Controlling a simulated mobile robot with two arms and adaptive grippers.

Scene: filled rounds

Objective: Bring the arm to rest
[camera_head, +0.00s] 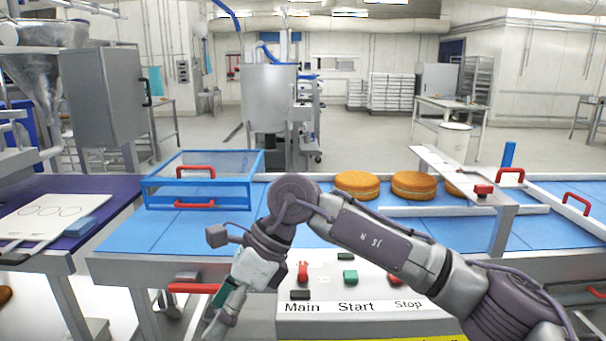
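My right arm (375,240) comes in from the lower right and reaches across the front of the blue conveyor (140,235). It bends at a joint above the control panel (345,322) and hangs down to the left. My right gripper (222,315) points down at the bottom, left of the panel. Its fingers are small and partly overlapped, so I cannot tell whether they are open. No held object shows. My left gripper is not in view.
Orange-brown rounds (357,185) lie on the conveyor behind my arm. A blue-framed clear box with red handles (195,172) stands at the left. A metal bridge (470,176) crosses at the right. The panel has a red switch (303,271) and a green button (350,277).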

